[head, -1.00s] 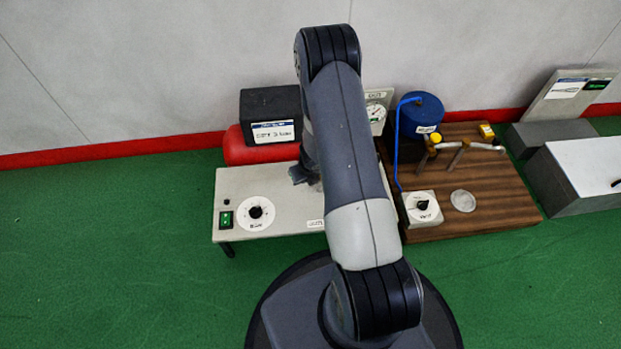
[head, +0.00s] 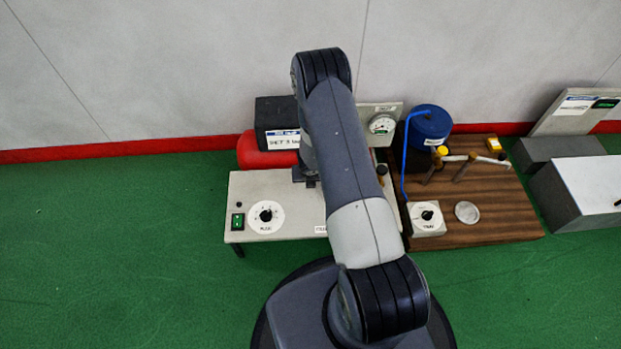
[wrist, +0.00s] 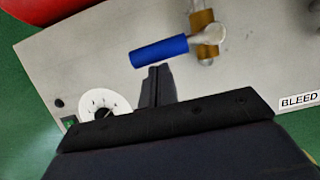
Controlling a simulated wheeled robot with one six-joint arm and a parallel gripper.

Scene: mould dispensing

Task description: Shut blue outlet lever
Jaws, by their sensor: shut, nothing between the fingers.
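The blue outlet lever (wrist: 160,51) shows in the wrist view as a blue sleeve pointing left from a silver hub on a brass fitting (wrist: 203,22), above the cream panel. In the head view my arm hides it. My gripper (wrist: 155,74) is shut and empty. Its fingertips appear just below the blue sleeve in the wrist view, near its middle; I cannot tell whether they touch it. In the head view the gripper (head: 304,176) is partly hidden behind my arm, over the panel.
The cream panel (head: 300,222) carries a white dial (head: 265,216) and a green switch (head: 237,221). A red tank (head: 254,153) and a black box (head: 274,112) stand behind. A wooden board (head: 500,225) with a blue pot (head: 430,123) is on the right.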

